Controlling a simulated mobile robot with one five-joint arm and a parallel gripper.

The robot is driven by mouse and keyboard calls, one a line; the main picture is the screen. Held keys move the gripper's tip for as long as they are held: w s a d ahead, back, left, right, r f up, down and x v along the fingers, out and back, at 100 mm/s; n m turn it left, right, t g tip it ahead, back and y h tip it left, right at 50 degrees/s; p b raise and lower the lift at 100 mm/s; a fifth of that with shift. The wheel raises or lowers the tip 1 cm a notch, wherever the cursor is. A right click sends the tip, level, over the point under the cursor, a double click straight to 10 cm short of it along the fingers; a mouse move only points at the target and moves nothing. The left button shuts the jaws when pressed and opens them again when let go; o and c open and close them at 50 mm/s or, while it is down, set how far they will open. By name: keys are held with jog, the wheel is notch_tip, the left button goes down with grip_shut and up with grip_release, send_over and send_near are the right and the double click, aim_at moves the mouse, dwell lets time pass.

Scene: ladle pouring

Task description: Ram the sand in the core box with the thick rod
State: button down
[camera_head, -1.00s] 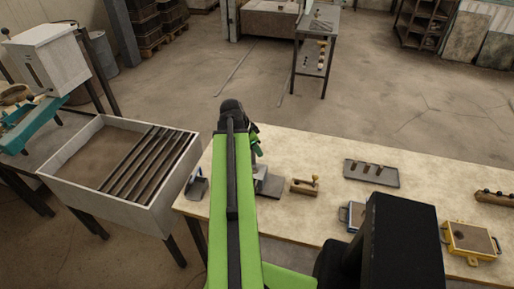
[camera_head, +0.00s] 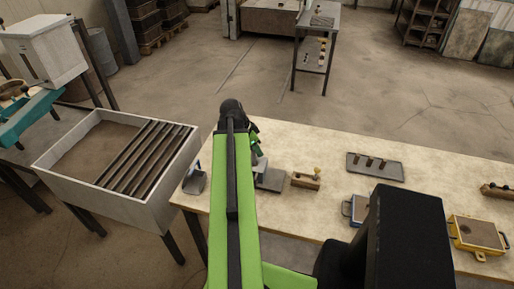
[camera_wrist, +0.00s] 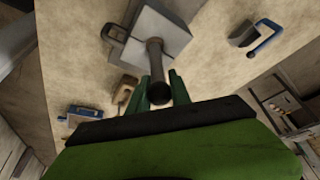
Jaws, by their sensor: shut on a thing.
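My gripper (camera_wrist: 161,84) is shut on a thick dark rod (camera_wrist: 155,60), one green finger on each side of it. In the wrist view the rod's near end points toward the camera and its far end overlaps a grey metal block (camera_wrist: 173,40) with a side handle. I cannot tell whether the rod touches the block. In the head view the grey block (camera_head: 271,181) is partly hidden by my arm, and my gripper (camera_head: 257,150) is above its left side. A yellow box (camera_head: 478,235) with a round brown fill stands at the table's right. I cannot tell which box is the core box.
A wooden block (camera_head: 306,180) with a knob is right of the grey block. A tray (camera_head: 375,168) with several pegs lies behind. A blue-handled item (camera_head: 194,181) is at the left edge. A box of dark bars (camera_head: 80,190) stands left.

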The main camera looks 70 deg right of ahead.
jog(key=shift+r+p, duration=5.35)
jog(key=shift+p, duration=0.3)
jog(key=shift+f, duration=0.2)
